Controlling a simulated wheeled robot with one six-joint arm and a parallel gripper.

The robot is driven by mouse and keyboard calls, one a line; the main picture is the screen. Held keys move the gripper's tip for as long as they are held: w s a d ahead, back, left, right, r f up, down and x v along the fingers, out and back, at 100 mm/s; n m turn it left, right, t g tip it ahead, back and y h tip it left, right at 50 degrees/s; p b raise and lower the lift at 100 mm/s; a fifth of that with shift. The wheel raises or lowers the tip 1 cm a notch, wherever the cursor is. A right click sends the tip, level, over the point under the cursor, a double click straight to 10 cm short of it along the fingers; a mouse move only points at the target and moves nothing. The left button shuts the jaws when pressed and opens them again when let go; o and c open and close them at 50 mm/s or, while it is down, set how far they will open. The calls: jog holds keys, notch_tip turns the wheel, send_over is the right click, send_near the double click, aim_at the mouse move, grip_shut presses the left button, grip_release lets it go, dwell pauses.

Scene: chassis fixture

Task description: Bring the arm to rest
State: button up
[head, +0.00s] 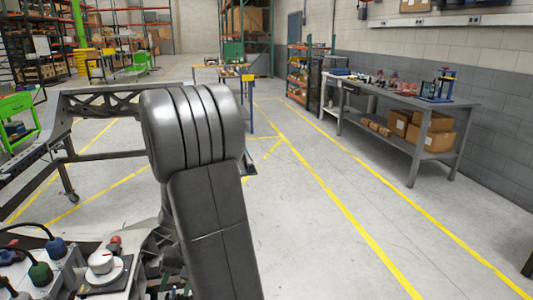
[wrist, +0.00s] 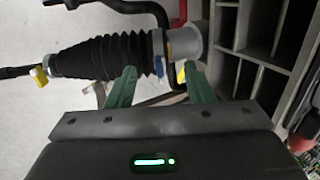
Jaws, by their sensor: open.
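My gripper (wrist: 160,70) shows in the wrist view with two green fingers spread apart. A black ribbed bellows boot (wrist: 100,56) and a grey cylindrical collar (wrist: 187,42) lie across the view just beyond the fingertips. The picture does not settle whether the fingers touch them. Nothing is clearly gripped. In the head view my dark grey arm (head: 212,230) rises through the middle and hides what is behind it. My gripper does not show in that view.
A grey chassis frame (head: 100,104) stands at the left in the head view. A tray with coloured connectors and a white knob (head: 101,262) is at lower left. A workbench (head: 400,112) with boxes below stands along the right wall. Floor between yellow lines is clear.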

jog(key=shift+n, duration=0.8)
jog(key=shift+w, duration=0.1)
